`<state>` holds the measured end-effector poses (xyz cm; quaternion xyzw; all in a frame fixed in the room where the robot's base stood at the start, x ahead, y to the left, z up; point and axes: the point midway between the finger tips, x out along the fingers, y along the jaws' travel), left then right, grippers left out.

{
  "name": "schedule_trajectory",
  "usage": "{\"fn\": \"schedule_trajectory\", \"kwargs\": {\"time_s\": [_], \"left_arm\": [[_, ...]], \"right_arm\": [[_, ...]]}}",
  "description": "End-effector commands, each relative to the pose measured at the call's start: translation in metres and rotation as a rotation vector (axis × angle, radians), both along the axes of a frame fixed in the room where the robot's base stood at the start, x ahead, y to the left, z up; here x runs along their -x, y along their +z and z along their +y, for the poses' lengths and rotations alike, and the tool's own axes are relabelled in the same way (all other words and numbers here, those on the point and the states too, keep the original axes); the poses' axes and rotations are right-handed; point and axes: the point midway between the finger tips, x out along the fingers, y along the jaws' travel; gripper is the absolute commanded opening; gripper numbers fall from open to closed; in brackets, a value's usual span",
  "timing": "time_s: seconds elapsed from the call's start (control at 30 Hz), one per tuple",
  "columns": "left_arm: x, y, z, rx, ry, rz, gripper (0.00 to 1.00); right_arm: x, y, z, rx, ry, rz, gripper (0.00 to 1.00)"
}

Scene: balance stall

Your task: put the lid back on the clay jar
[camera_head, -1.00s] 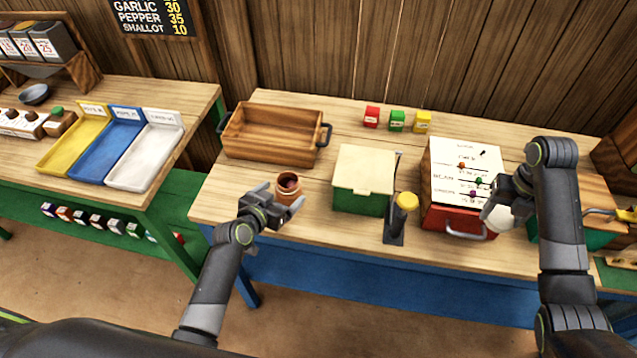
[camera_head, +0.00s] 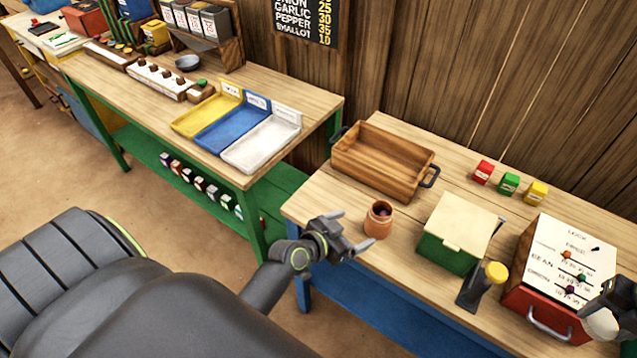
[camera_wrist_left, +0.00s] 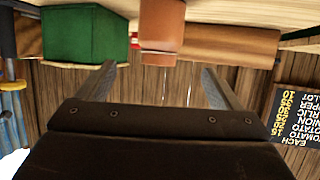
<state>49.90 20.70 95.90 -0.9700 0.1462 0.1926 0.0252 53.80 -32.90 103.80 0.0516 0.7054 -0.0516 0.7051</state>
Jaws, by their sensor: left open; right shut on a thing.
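The clay jar (camera_head: 378,222) is a small orange-brown pot, upright and open, with dark reddish contents, on the table in front of the wooden crate. It also shows upside down in the left wrist view (camera_wrist_left: 162,28). My left gripper (camera_head: 355,232) is open and empty at the table's front edge, just in front of the jar. In the left wrist view the jar lies beyond the gap between its fingers (camera_wrist_left: 162,85). My right gripper (camera_head: 607,306) is at the right edge, partly cut off, shut on a pale rounded thing (camera_head: 601,326). I cannot make out a jar lid.
The wooden crate (camera_head: 348,158) stands behind the jar. A green box with cream lid (camera_head: 440,254), a yellow-topped dark stand (camera_head: 473,293) and a red box (camera_head: 530,300) stand to the right. Yellow, blue and white trays (camera_head: 291,117) are on the left table.

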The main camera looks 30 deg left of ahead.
Motion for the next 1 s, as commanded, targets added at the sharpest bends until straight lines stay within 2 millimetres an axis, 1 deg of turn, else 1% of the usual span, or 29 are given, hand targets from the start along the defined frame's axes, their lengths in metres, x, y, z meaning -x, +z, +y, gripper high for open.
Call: {"fn": "schedule_trajectory", "kwargs": {"time_s": [0.2, 0.3, 0.37, 0.5, 0.57, 0.63, 0.7, 0.77, 0.8, 0.87, 0.9, 0.97, 1.0], "left_arm": [[0.0, 0.0, 0.0, 0.0, 0.001, 0.0, 0.86], [0.001, 0.002, 0.004, -0.006, 0.017, -0.005, 0.86], [0.002, 0.005, 0.009, -0.012, 0.039, -0.012, 0.86], [0.007, 0.011, 0.028, -0.032, 0.122, -0.035, 0.86], [0.011, 0.008, 0.038, -0.041, 0.163, -0.037, 0.86], [0.02, -0.012, 0.051, -0.055, 0.212, -0.007, 0.86], [0.032, -0.048, 0.06, -0.066, 0.243, 0.062, 0.86], [0.043, -0.076, 0.064, -0.074, 0.256, 0.12, 0.86], [0.052, -0.096, 0.067, -0.078, 0.264, 0.162, 0.86], [0.068, -0.126, 0.071, -0.088, 0.275, 0.229, 0.86], [0.08, -0.147, 0.073, -0.093, 0.281, 0.278, 0.86], [0.101, -0.177, 0.077, -0.104, 0.292, 0.348, 0.86], [0.116, -0.196, 0.079, -0.111, 0.298, 0.395, 0.86]], "right_arm": [[0.0, 0.0, 0.0, 0.0, 0.0, 0.0, 0.36], [0.0, 0.0, 0.0, 0.0, 0.0, 0.0, 0.36], [0.0, 0.0, 0.0, 0.0, 0.0, 0.0, 0.36], [0.0, 0.0, 0.0, 0.0, 0.0, 0.0, 0.36], [0.0, 0.0, 0.0, 0.0, 0.0, 0.0, 0.36], [0.0, 0.0, 0.0, 0.0, 0.0, 0.0, 0.36], [0.0, 0.0, 0.0, 0.0, 0.0, 0.0, 0.36], [0.0, 0.0, 0.0, 0.0, 0.0, 0.0, 0.36], [0.0, 0.0, 0.0, 0.0, 0.0, 0.0, 0.36], [0.0, 0.0, 0.0, 0.0, 0.0, 0.0, 0.36], [0.0, 0.0, 0.0, 0.0, 0.0, 0.0, 0.36], [0.0, 0.0, 0.0, 0.0, 0.0, 0.0, 0.36], [0.0, 0.0, 0.0, 0.0, 0.0, 0.0, 0.36]]}}
